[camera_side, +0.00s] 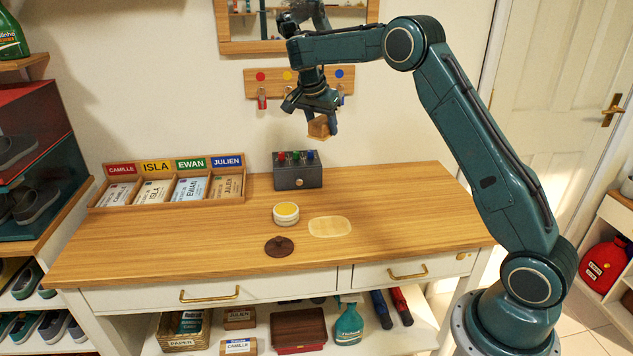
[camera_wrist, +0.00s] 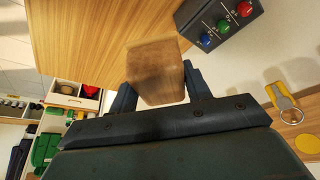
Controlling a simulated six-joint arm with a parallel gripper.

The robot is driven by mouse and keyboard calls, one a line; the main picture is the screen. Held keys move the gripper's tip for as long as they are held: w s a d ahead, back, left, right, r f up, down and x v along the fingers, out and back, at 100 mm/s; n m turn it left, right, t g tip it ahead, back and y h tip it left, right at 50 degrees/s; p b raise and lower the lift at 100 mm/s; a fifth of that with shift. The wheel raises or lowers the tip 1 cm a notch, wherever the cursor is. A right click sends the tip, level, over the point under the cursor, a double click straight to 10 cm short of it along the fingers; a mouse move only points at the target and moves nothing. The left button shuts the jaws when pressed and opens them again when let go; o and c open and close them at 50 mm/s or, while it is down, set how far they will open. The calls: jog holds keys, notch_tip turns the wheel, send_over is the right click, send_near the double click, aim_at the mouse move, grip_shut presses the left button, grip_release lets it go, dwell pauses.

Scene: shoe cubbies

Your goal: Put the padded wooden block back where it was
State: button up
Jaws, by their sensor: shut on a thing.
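The padded wooden block (camera_side: 318,127) is held in the air above the back right part of the bench, level with the wall below the hook board. In the wrist view the block (camera_wrist: 156,75) sits between the two dark fingers, its brown face towards the camera. My gripper (camera_side: 322,118) is shut on it; it also shows in the wrist view (camera_wrist: 158,88). A pale rounded patch (camera_side: 330,226) lies on the bench top, bare, to the right of an open round tin (camera_side: 286,213) with yellow contents. A dark brown round lid (camera_side: 279,246) lies in front of the tin.
A grey box (camera_side: 298,181) with red, green and blue knobs stands at the back of the bench. A wooden tray (camera_side: 240,197) with named cards is at the back left. A hook board (camera_side: 250,83) with keys hangs on the wall. The bench's right part is clear.

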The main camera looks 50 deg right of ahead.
aim_at(331, 200)
jog(key=d+m, duration=0.1)
jog(key=m+g, duration=0.1)
jog(key=shift+s+d+f+m, duration=0.15)
jog(key=shift+d+f+m, duration=0.15)
jog(key=shift+d+m, duration=0.1)
jog(key=shift+s+f+m+g, duration=0.25)
jog(key=shift+f+m+g, duration=0.3)
jog(key=shift+m, duration=0.65)
jog(key=shift+a+f, duration=0.1)
jog(key=shift+f, duration=0.15)
jog(key=shift+f, duration=0.55)
notch_tip(331, 200, down, 18)
jog(key=shift+f, duration=0.25)
jog(key=shift+f, duration=0.1)
